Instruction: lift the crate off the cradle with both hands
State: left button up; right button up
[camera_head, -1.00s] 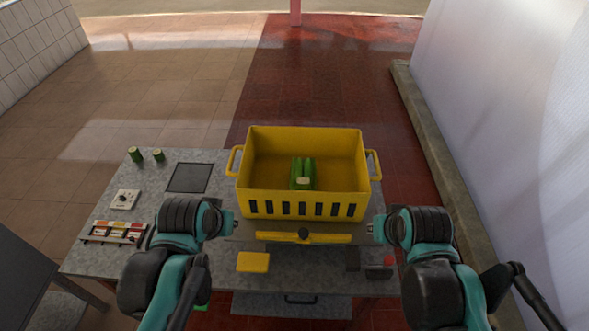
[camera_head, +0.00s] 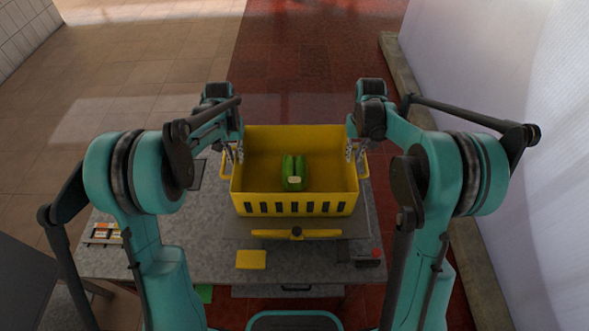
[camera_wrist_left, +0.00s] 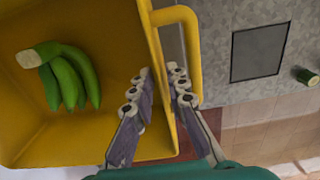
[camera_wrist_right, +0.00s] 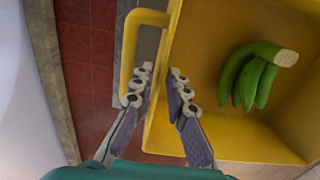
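The yellow crate (camera_head: 297,199), with black slots in its front wall, sits level over a grey slab on the table. A bunch of green bananas (camera_head: 294,172) lies in it. My left gripper (camera_head: 233,153) is at the crate's left side wall. In the left wrist view its fingers (camera_wrist_left: 160,80) are apart, one on each side of that wall, beside the left handle (camera_wrist_left: 190,45). My right gripper (camera_head: 355,152) straddles the right wall likewise; its fingers (camera_wrist_right: 160,78) are apart beside the right handle (camera_wrist_right: 128,50). The cradle is largely hidden under the crate.
A yellow bar with a black knob (camera_head: 297,233) is in front of the crate. A dark square plate (camera_wrist_left: 259,52) lies left of the crate.

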aim_at(239, 170)
pick_arm(q)
jog(key=shift+w+f, duration=0.1)
pick_arm(e)
jog(key=shift+w+f, duration=0.1)
jog(key=shift+w, duration=0.05)
